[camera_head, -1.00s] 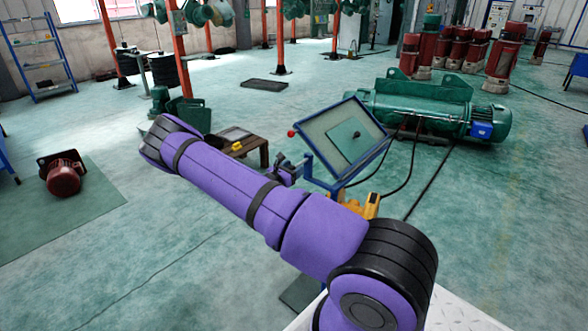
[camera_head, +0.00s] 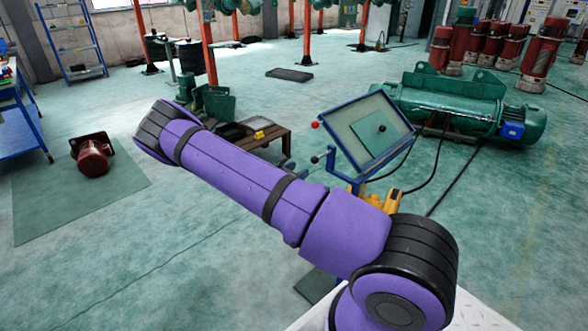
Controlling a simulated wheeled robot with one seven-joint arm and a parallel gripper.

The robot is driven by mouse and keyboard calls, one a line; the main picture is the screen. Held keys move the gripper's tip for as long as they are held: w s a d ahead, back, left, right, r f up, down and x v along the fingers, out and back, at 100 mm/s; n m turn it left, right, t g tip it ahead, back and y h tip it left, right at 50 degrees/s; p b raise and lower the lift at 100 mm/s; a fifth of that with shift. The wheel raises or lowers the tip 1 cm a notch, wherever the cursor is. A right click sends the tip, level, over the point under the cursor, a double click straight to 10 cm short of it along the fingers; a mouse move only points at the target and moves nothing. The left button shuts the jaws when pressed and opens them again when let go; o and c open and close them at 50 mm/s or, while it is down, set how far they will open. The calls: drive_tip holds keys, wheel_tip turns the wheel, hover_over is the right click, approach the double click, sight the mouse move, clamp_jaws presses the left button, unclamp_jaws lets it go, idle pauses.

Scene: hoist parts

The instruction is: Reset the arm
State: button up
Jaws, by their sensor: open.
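My purple arm with black joint bands (camera_head: 235,180) reaches from the lower right up to the left across the middle of the view. Its black-banded joint (camera_head: 160,130) is at the upper left end of the visible part. My gripper does not show; what lies past that joint is hidden or out of view. No held thing is visible.
Behind my arm stand a tilted panel in a blue frame (camera_head: 335,143) and a low brown table (camera_head: 272,146). A green hoist (camera_head: 455,98) lies at right. A red motor (camera_head: 93,158) sits on a green mat (camera_head: 40,208) at left, near a blue table (camera_head: 40,135). Floor at lower left is clear.

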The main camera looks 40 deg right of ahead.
drive_tip(key=s+a+r+m+g+y, duration=0.1)
drive_tip(key=s+a+r+m+y, duration=0.35)
drive_tip(key=r, duration=0.45)
drive_tip(key=s+a+r+m+g+y, duration=0.1)
drive_tip(key=s+a+r+m+y, duration=0.4)
drive_tip(key=r, duration=0.5)
drive_tip(key=s+a+r+m+g+y, duration=0.1)
drive_tip(key=s+a+r+m+y, duration=0.35)
drive_tip(key=r, duration=0.45)
drive_tip(key=s+a+r+m+t+y, duration=0.2)
drive_tip(key=s+a+r, duration=0.4)
drive_tip(key=s, duration=0.4)
drive_tip(key=s+a+r+m+t+y, duration=0.2)
drive_tip(key=s+a+r+m+t, duration=0.1)
drive_tip(key=s+a+r, duration=0.4)
drive_tip(key=s+r+t, duration=0.1)
drive_tip(key=s, duration=0.2)
drive_tip(key=shift+t, duration=0.4)
